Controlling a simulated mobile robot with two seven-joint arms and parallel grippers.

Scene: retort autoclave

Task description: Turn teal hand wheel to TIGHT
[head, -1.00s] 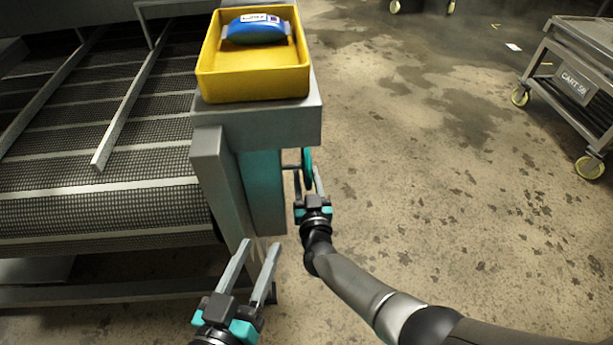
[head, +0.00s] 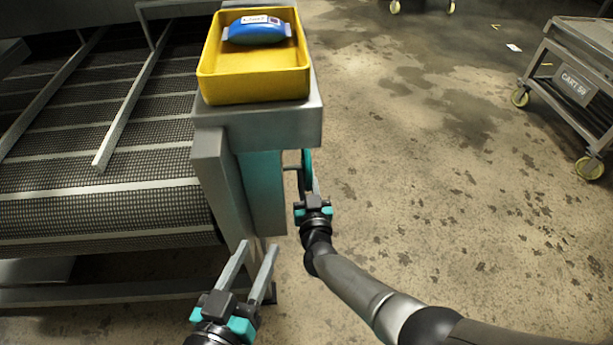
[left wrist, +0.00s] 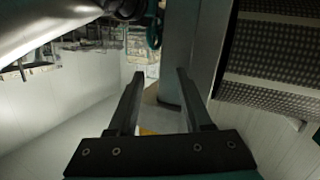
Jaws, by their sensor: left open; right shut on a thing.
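The teal hand wheel (head: 307,168) shows nearly edge-on at the right side of the teal and grey post (head: 262,190). A short shaft joins it to the post. My right gripper (head: 308,185) is shut on the wheel's near rim; its fingertips are partly hidden. Any TIGHT marking is not visible. My left gripper (head: 256,260) is open and empty, low in front of the post. In the left wrist view its two fingers (left wrist: 160,75) are apart with nothing between them, and a teal curved piece of the wheel (left wrist: 154,32) shows near the top.
A yellow bin (head: 255,88) holding a blue packet (head: 257,30) sits on top of the post. A mesh conveyor (head: 110,205) fills the left. A metal cart (head: 570,85) stands far right. The stained floor (head: 440,200) between is clear.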

